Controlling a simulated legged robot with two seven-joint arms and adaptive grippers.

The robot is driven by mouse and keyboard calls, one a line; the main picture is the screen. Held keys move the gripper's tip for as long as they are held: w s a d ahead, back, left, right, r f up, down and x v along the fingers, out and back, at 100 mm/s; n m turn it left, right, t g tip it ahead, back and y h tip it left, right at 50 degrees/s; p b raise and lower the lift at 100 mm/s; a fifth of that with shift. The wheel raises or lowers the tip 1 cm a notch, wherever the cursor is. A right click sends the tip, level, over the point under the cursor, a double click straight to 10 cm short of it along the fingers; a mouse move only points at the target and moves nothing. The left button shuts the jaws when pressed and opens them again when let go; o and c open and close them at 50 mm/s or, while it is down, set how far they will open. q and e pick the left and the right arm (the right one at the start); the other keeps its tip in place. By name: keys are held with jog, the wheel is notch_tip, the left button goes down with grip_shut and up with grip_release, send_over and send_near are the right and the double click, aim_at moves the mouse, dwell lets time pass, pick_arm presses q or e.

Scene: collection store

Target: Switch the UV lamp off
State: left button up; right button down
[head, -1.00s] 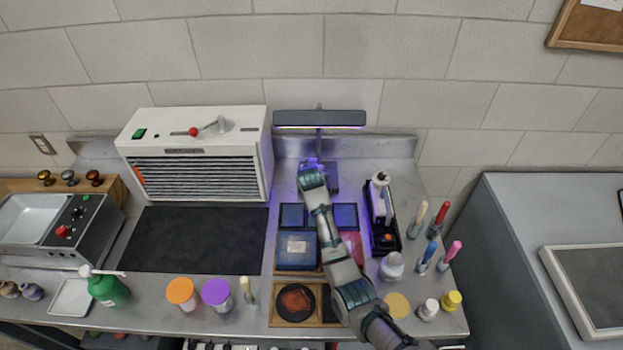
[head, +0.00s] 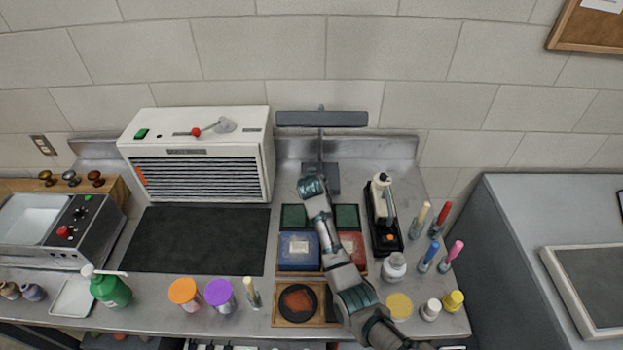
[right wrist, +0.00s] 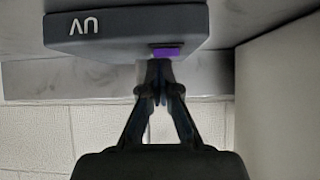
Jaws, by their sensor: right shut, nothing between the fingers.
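The UV lamp has a dark horizontal head (head: 322,118) on a post at the back of the bench, and no violet glow shows under it. Its dark base (head: 328,172) stands on the bench below. In the right wrist view the base (right wrist: 125,27) carries white "UV" lettering and a purple switch (right wrist: 166,52). My right gripper (right wrist: 160,88) is shut and empty, its fingertips right by the purple switch; I cannot tell whether they touch it. In the head view my right arm reaches up to the lamp base and hides part of it. My left gripper is not in view.
Below the lamp lie green, blue and red boxes (head: 298,251), partly behind my arm. A black tray with a white device (head: 383,205) stands to the right, near bottles and brushes. A white slatted cabinet (head: 197,155) stands left. The dark mat (head: 197,240) is bare.

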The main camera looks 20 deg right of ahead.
jog(key=shift+w+a, duration=0.15)
jog(key=shift+a, duration=0.15)
jog(key=shift+w+r, duration=0.1)
jog(key=shift+w, duration=0.1)
jog(key=shift+w+d+r, duration=0.1)
jog(key=shift+w+d, duration=0.1)
jog(key=shift+w, duration=0.25)
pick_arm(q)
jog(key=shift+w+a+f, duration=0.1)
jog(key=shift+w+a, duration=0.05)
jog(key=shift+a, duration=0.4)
pick_arm(e)
jog(key=shift+d, duration=0.15)
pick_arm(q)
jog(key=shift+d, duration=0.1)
